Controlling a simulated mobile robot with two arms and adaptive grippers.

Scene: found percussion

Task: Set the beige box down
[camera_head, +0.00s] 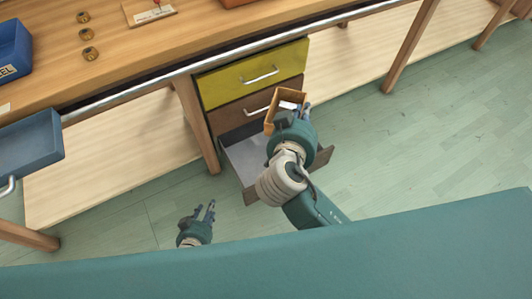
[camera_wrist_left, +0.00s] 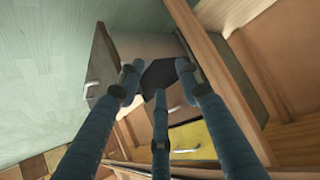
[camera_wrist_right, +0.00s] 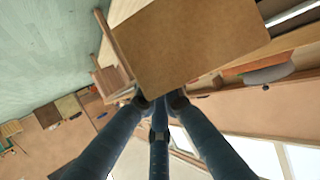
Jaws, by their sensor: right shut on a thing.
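The beige box (camera_head: 270,117) is an open-topped tan box, tilted, in front of the drawer unit in the head view. My right gripper (camera_head: 293,108) is shut on it and holds it above the open lower drawer (camera_head: 240,157). In the right wrist view the box's flat tan side (camera_wrist_right: 205,45) fills the upper middle, at the fingertips of the right gripper (camera_wrist_right: 159,100). My left gripper (camera_head: 206,208) is low over the floor, left of the open drawer. Its fingers are spread and empty in the left wrist view (camera_wrist_left: 158,85).
A yellow drawer (camera_head: 252,75) and a brown drawer (camera_head: 240,112) are shut under the wooden worktop (camera_head: 150,55). A blue-grey drawer (camera_head: 30,145) stands out at the left. Several brass pieces (camera_head: 88,35) and a blue bin (camera_head: 12,50) are on the worktop. Floor at right is clear.

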